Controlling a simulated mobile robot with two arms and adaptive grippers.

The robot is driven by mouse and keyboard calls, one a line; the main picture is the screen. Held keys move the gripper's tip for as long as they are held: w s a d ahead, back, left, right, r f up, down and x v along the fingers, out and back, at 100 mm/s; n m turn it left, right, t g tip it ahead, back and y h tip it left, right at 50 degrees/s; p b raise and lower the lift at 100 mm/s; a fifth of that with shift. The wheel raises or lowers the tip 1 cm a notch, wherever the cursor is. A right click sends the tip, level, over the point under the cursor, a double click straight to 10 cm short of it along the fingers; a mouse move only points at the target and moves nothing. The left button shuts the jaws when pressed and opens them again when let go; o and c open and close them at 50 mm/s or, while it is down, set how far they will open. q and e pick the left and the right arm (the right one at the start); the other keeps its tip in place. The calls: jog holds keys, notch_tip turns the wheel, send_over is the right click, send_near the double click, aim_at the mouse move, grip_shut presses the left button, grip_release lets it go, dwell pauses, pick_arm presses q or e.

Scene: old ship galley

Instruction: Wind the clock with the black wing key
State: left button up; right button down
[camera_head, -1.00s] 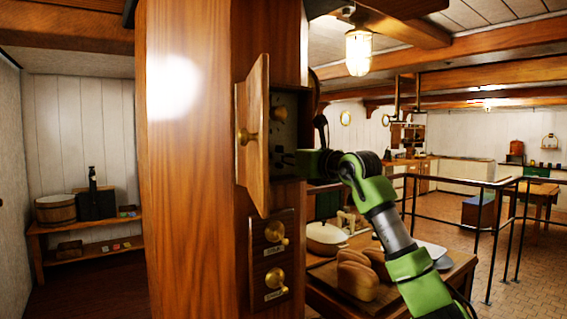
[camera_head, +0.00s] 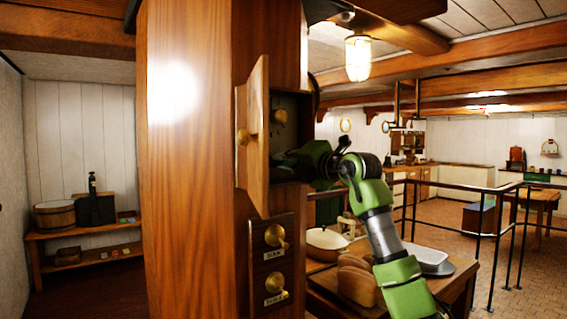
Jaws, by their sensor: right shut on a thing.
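The clock (camera_head: 280,112) is set in a tall wooden column; part of its dark face with pale marks shows behind an open wooden door (camera_head: 258,170) with a brass knob. My right gripper (camera_head: 284,163) reaches in from the right at the lower part of the opening. Its fingers are in shadow and partly behind the door edge. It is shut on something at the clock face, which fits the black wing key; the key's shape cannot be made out. My left gripper is not in view.
Below the clock a dark plate (camera_head: 270,258) carries two brass knobs with labels. Black railings (camera_head: 480,228) are at the right; a low bench (camera_head: 84,232) is at the left.

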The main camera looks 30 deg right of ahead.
jog(key=m, duration=1)
jog(key=shift+m+p, duration=0.3)
jog(key=shift+m, duration=0.6)
jog(key=m+p, duration=0.2)
jog(key=m, duration=0.3)
jog(key=shift+r, duration=0.1)
jog(key=shift+m, duration=0.7)
jog(key=shift+f+m, duration=0.2)
jog(key=shift+m, duration=0.2)
jog(key=c, duration=2.2)
grip_release()
jog(key=shift+d, duration=0.1)
